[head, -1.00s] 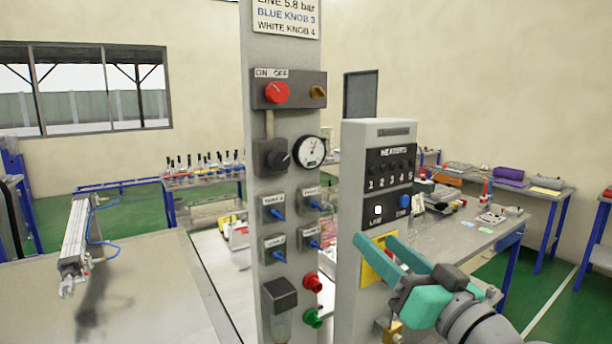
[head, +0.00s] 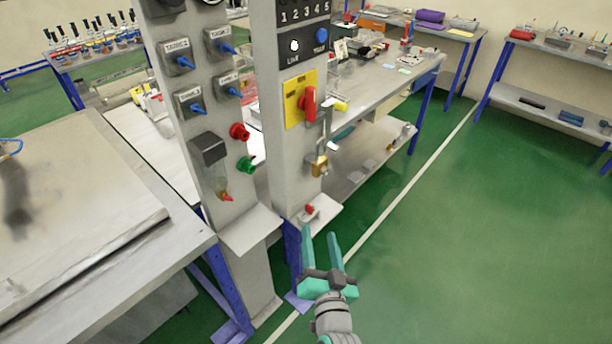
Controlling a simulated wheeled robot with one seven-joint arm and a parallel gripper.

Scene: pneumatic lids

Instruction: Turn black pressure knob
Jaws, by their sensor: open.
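The black pressure knob's dark housing (head: 163,7) is cut off by the top edge of the head view, on the left grey post. Only its lower part shows, so the knob's setting cannot be told. The gauge beside it is almost wholly out of frame. My gripper (head: 320,234) is low and to the right, in front of the foot of the right grey post. Its two teal fingers are apart, point up in the picture and hold nothing. It is well apart from the knob.
Blue-handled valves (head: 183,62), a red fitting (head: 239,131) and a green fitting (head: 246,163) stick out of the left post. The right post carries a red switch handle (head: 309,104) and a brass padlock (head: 319,166). Green floor (head: 480,230) is clear at right.

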